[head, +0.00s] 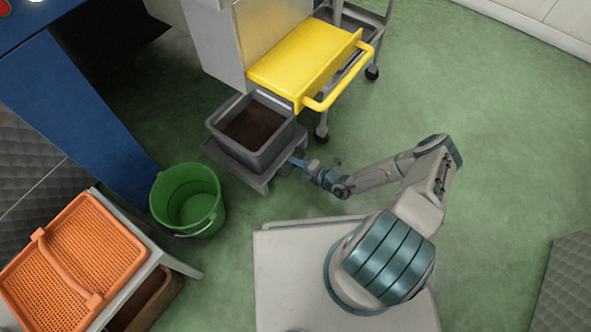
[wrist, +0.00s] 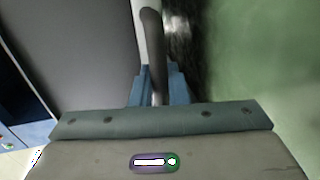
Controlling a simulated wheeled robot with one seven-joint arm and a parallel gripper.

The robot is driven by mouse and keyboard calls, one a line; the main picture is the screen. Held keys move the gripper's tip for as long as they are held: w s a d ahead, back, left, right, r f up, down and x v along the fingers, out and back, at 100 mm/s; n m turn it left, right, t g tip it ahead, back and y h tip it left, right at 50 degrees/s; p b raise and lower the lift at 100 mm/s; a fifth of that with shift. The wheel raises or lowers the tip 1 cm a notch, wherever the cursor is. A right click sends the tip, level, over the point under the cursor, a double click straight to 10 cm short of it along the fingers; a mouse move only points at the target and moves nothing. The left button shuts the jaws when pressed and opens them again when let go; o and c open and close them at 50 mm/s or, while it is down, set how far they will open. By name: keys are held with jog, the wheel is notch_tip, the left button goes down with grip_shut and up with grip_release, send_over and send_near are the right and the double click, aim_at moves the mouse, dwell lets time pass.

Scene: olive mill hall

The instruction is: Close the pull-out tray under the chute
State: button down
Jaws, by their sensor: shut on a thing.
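The grey pull-out tray (head: 228,143), a deep box with dark brown stuff in it, sits on a low grey base (head: 256,182) in the head view. It stands out in front of the grey chute housing (head: 216,40). My gripper (head: 295,161) is at the right side of the tray, low down, reaching in from the right. In the wrist view, my gripper (wrist: 158,88) has its blue fingers closed around a dark grey handle bar (wrist: 152,45). The bar's lower end is hidden between the fingers. A large grey face (wrist: 85,55) fills the left.
A yellow box (head: 300,58) with a yellow handle bar juts out above and right of the tray, beside a wheeled trolley (head: 372,72). A green bucket (head: 188,200) stands left. An orange crate (head: 75,255) is at lower left. Green floor is free on the right.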

jog(key=shift+a, duration=0.35)
jog(key=c, duration=1.5)
grip_release()
jog(key=shift+w+a, duration=0.1)
jog(key=shift+a, duration=0.05)
jog(key=shift+w+d, duration=0.1)
jog(key=shift+d, duration=0.1)
jog(key=shift+d+r, duration=0.1)
jog(key=shift+d, duration=0.15)
jog(key=p+v, duration=0.4)
jog(key=v, duration=0.9)
jog(key=shift+s+d, duration=0.1)
jog(key=shift+s, duration=0.15)
